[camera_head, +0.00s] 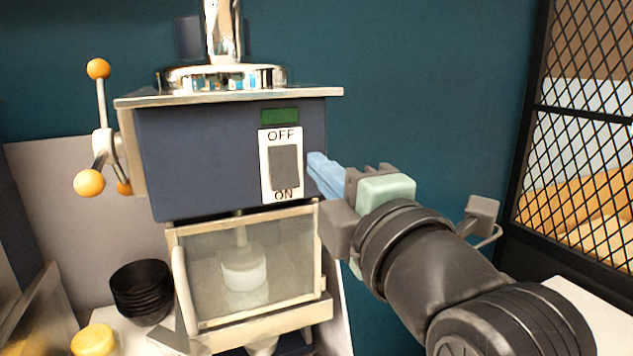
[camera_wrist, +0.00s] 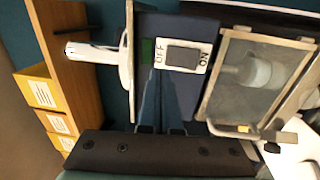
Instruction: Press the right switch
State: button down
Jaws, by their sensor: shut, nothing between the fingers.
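One grey rocker switch (camera_head: 285,168) sits in a white plate (camera_head: 266,180) marked OFF above and ON below, on the dark blue front of a machine (camera_head: 200,160). The switch also shows in the wrist view (camera_wrist: 182,56), turned sideways. My gripper (camera_head: 313,162) is shut and empty, its light blue fingers together. In the head view its tips are just right of the switch plate, near the machine's right edge. I cannot tell whether they touch the machine.
A green display (camera_head: 280,116) is above the switch. A clear-fronted box (camera_head: 200,280) sits below the panel. A lever with orange knobs (camera_head: 97,69) is on the machine's left. Black bowls (camera_head: 140,290) are lower left. A black mesh partition (camera_head: 575,130) stands right.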

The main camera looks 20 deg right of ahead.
jog(key=shift+s+b, duration=0.85)
jog(key=shift+s, duration=1.85)
jog(key=s+a+r+m+t, duration=0.3)
jog(key=a+r+m+t, duration=0.5)
jog(key=a+m, duration=0.7)
jog(key=shift+r+m+h, duration=0.3)
jog(key=shift+r+m, duration=0.95)
jog(key=shift+m, duration=0.45)
jog(key=shift+s+a, duration=0.1)
